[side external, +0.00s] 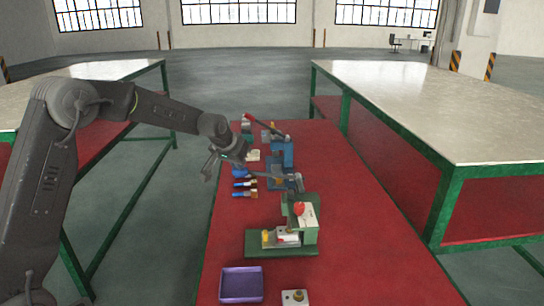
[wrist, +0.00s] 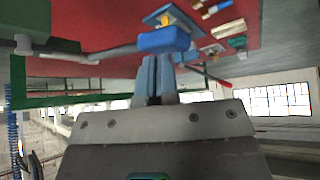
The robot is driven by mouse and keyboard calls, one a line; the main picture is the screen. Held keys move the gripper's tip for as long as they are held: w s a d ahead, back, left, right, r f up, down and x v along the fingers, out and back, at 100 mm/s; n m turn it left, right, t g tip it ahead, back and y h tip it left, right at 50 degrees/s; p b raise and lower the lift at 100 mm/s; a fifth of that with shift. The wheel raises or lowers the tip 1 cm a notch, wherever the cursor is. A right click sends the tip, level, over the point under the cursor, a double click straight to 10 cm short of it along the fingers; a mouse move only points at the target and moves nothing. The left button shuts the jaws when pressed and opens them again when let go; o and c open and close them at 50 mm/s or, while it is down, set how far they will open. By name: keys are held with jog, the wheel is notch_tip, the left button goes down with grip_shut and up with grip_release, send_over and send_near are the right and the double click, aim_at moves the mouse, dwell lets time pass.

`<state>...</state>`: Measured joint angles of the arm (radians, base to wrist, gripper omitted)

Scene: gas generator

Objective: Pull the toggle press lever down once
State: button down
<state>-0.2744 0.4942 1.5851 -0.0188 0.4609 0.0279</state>
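Two bench devices could be the toggle press, and I cannot tell which. A blue press (side external: 283,155) stands towards the back of the red bench, with a red-handled lever (side external: 264,124) slanting up to the left. A green press (side external: 309,222) with a red knob (side external: 299,208) stands nearer. My gripper (side external: 212,165) is above the bench's left edge, left of the blue press. In the wrist view, a blue block (wrist: 163,40) lies ahead, a red handle (wrist: 203,75) shows right, and a grey bar (wrist: 75,55) runs left.
A purple tray (side external: 241,285) and a small white block (side external: 294,297) lie at the front of the red bench (side external: 355,260). A large table (side external: 430,105) stands to the right.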

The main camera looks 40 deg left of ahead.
dwell(0.3)
jog(key=shift+r, duration=2.45)
notch_tip(320, 180, up, 8)
